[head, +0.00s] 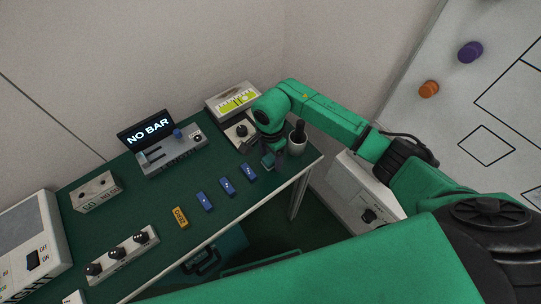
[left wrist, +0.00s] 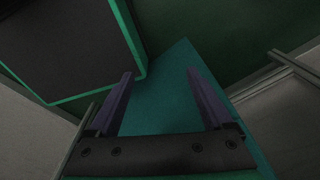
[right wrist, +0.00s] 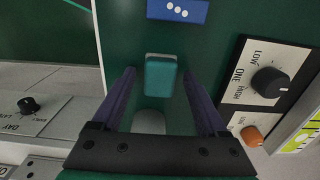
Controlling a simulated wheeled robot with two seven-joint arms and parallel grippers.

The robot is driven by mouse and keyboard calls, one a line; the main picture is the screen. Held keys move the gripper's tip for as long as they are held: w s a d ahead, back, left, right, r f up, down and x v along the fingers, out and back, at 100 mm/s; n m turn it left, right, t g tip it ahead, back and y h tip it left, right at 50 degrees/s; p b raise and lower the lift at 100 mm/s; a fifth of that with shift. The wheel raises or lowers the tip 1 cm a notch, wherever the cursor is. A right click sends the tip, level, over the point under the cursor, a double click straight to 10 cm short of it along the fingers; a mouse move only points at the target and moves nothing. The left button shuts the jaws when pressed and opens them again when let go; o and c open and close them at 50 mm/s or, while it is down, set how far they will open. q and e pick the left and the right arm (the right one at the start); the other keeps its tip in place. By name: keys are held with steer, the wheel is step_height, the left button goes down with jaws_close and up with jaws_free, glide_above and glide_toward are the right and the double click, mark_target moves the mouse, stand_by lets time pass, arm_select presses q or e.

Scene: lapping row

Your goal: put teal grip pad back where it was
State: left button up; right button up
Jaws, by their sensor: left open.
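The teal grip pad (right wrist: 161,76) lies on the dark green bench top, just beyond the blue block with three dots. In the head view the pad (head: 268,160) is partly hidden by my right gripper (head: 274,159). In the right wrist view my right gripper (right wrist: 160,98) has its fingers apart. The pad lies between the fingertip lines, with a gap on both sides, so it is not gripped. I cannot tell how high the fingers are above it. My left gripper (left wrist: 160,95) is open and empty in the left wrist view, away from the bench items.
Blue blocks (head: 227,186) and an orange block (head: 180,217) line the bench's front edge. A grey cup with a black-handled tool (head: 297,144) stands right of my right gripper. A dial panel (head: 239,132), a NO BAR display (head: 147,132) and a knob box (head: 121,254) are nearby.

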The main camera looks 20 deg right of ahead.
mark_target(270, 158)
steer(key=shift+r, duration=0.1)
steer(key=shift+r, duration=0.25)
step_height(270, 158, up, 12)
steer(key=b, duration=0.1)
steer(key=shift+f, duration=0.2)
